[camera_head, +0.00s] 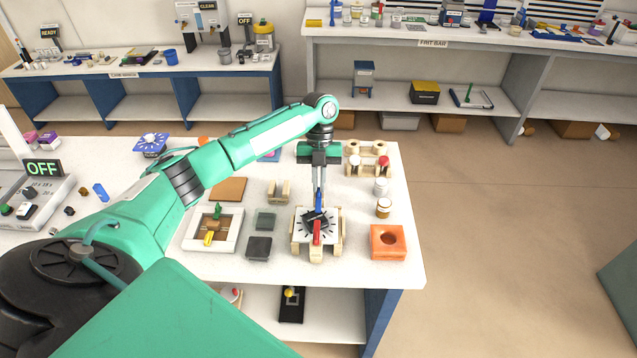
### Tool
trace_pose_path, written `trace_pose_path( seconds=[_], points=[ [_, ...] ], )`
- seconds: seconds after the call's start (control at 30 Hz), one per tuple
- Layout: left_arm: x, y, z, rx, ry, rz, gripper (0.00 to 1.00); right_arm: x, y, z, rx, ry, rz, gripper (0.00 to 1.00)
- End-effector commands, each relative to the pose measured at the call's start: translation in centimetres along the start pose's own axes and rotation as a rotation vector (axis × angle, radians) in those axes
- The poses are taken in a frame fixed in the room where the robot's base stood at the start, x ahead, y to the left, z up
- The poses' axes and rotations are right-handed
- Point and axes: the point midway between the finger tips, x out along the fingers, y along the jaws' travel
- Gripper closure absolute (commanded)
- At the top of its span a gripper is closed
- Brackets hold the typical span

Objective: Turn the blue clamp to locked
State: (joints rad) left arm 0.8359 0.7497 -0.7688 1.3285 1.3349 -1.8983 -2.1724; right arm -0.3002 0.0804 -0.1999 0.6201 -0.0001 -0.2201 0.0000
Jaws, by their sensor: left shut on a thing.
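The blue clamp (318,208) shows as a narrow blue piece on a wooden fixture (298,243) with a dark-marked, dial-like face. A red piece (317,236) stands at the near side of the same fixture. My left gripper (319,192) points straight down from above and is shut on the blue clamp. The fingers hide the clamp's upper part, and its exact angle is hard to tell. My right gripper is not in view.
An orange block with a round hole (388,254) sits right of the fixture. Small jars (383,208) and a wooden rack (366,172) stand behind it. A white-framed tray (190,236) and dark squares (259,247) lie left. The white table (405,190) ends at the right; floor lies beyond.

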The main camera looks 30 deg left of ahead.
Motion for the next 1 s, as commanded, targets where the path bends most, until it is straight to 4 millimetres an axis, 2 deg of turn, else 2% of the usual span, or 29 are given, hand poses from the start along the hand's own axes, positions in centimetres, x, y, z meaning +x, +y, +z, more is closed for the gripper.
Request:
trace_pose_path(
  seconds=[0.57, 0.6, 0.67, 0.7, 1.0],
  points=[
    [-0.12, -0.05, 0.02, 0.027, -0.003, 0.010, 1.00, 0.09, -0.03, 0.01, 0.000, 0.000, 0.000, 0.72],
    [-0.12, -0.05, 0.02, 0.027, -0.003, 0.010, 0.86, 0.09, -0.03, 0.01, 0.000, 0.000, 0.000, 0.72],
    [-0.11, -0.05, 0.02, 0.026, -0.003, 0.010, 0.74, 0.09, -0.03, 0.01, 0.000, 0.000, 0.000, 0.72],
    [-0.10, -0.05, 0.02, 0.026, -0.003, 0.010, 0.72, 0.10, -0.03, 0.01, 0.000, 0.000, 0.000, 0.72],
    [-0.22, -0.05, 0.04, 0.026, -0.002, 0.010, 0.72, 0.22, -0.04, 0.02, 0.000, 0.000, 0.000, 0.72]
  ],
)
